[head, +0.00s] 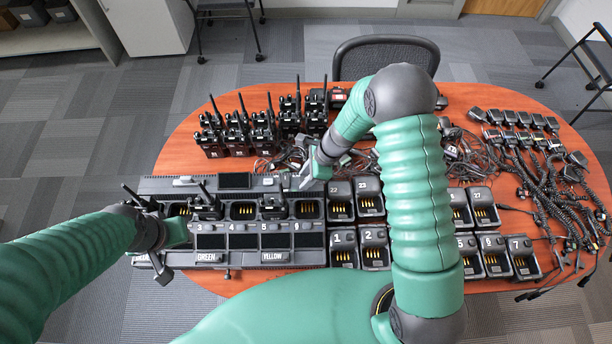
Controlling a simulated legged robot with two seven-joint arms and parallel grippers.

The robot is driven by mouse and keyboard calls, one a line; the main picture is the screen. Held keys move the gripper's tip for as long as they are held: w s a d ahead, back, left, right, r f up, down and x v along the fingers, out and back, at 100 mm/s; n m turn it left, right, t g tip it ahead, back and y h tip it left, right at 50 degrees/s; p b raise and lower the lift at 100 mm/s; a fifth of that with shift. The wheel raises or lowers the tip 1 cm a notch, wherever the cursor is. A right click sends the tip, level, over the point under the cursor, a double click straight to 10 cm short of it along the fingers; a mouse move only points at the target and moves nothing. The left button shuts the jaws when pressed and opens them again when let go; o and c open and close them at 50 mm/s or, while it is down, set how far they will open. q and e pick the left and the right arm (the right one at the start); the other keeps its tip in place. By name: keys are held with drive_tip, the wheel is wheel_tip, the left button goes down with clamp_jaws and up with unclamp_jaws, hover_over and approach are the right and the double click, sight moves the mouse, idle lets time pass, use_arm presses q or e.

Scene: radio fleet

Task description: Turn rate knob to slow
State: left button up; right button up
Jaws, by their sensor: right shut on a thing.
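A long dark multi-bay charger (320,256) lies along the table's near left side, with a dark display (235,180) on its back strip. My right gripper (303,182) reaches in from the right to the right end of that strip. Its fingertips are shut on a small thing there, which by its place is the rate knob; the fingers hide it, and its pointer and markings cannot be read. My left gripper (162,262) is over the charger's left end; its fingers are too hidden to tell if they are open.
Several black radios (236,135) stand behind the charger; others sit in its bays. Loose cables (285,160) lie close behind my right gripper. Single chargers (343,245) fill the middle. Speaker microphones with coiled cords (550,180) cover the right side. A chair (388,45) stands behind the table.

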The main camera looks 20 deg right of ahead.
clamp_jaws()
drive_tip(key=shift+w+n, duration=0.1)
drive_tip(key=shift+n, duration=0.2)
drive_tip(key=shift+w+r+n+g+p, duration=0.1)
drive_tip(key=shift+n+g+p, duration=0.3)
drive_tip(key=shift+n, duration=0.4)
drive_tip(key=shift+n+g, duration=0.3)
drive_tip(key=shift+n, duration=0.6)
drive_tip(key=n+g, duration=0.1)
drive_tip(key=n, duration=0.1)
drive_tip(key=shift+w+n, duration=0.15)
drive_tip(key=shift+n, duration=0.15)
drive_tip(key=n+g+b, duration=0.1)
drive_tip(key=n, duration=0.2)
drive_tip(key=n+g+h+b, duration=0.1)
drive_tip(key=n, duration=0.2)
drive_tip(key=shift+w+h, duration=0.15)
drive_tip(key=shift+h, duration=0.15)
drive_tip(key=n, duration=0.2)
drive_tip(key=n+g+h+b, duration=0.1)
drive_tip(key=n, duration=0.2)
drive_tip(key=shift+a+h, duration=0.15)
drive_tip(key=shift+h, duration=0.15)
drive_tip(key=shift+n, duration=0.3)
